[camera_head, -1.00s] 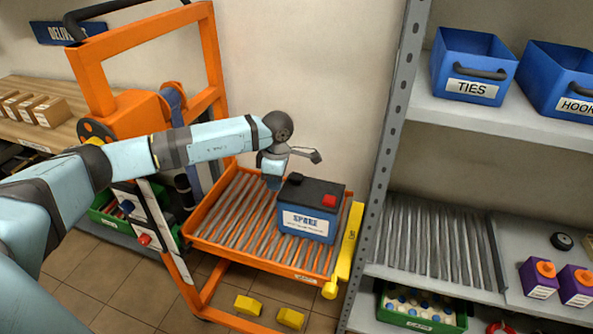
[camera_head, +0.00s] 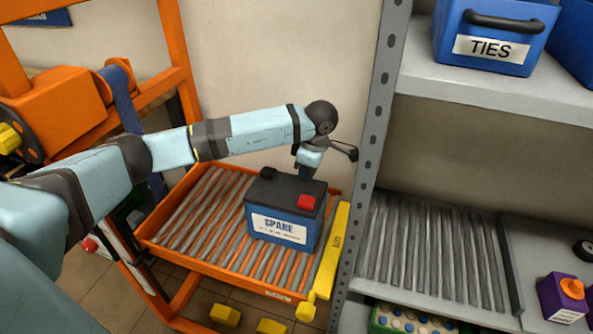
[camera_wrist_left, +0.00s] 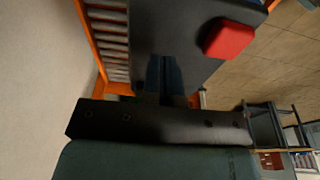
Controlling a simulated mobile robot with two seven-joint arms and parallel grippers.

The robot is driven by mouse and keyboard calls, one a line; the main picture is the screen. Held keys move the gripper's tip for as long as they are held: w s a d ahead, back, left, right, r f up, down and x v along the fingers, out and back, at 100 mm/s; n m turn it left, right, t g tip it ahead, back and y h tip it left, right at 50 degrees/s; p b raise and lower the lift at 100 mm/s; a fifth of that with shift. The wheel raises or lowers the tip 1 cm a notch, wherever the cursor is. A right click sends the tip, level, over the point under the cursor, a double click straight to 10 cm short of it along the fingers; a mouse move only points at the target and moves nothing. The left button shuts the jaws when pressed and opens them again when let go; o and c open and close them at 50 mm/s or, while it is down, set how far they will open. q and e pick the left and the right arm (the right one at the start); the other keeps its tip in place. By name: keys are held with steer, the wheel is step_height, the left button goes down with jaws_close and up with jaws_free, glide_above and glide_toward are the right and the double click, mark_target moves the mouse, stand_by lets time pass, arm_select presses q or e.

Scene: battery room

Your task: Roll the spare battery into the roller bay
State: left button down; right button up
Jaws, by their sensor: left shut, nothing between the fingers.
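The spare battery (camera_head: 281,228), blue with a dark top, a red cap and a "SPARE" label, stands upright on the orange roller tray (camera_head: 225,273), near its right end. A yellow bar (camera_head: 327,262) runs along that end. The roller bay (camera_head: 425,255) is the grey roller shelf to the right, beyond a grey post; no battery is on it. My left gripper (camera_head: 306,174) is shut and empty, pointing down at the battery's back edge; contact is unclear. In the left wrist view its fingers (camera_wrist_left: 165,78) are against the battery's dark top (camera_wrist_left: 205,60). My right gripper is out of view.
The perforated grey post (camera_head: 374,130) stands between tray and bay. A shelf with a blue "TIES" bin (camera_head: 493,38) hangs above the bay. A purple container (camera_head: 563,296) stands right of the bay. Yellow blocks (camera_head: 226,314) lie on the floor below the tray.

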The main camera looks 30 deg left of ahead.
mark_target(267, 173)
arm_select(q)
steer(key=a, duration=0.3)
steer(key=s+a, duration=0.1)
steer(key=a, duration=0.2)
steer(key=s+a, duration=0.1)
steer(key=a, duration=0.3)
steer(key=shift+s+b, duration=0.25)
steer(key=shift+b, duration=0.15)
steer(key=shift+s+a+f, duration=0.1)
steer(key=shift+a+f, duration=0.05)
steer(key=shift+f, duration=0.15)
steer(key=shift+f+b, duration=0.25)
steer(key=shift+b, duration=0.05)
steer(key=shift+f, duration=0.15)
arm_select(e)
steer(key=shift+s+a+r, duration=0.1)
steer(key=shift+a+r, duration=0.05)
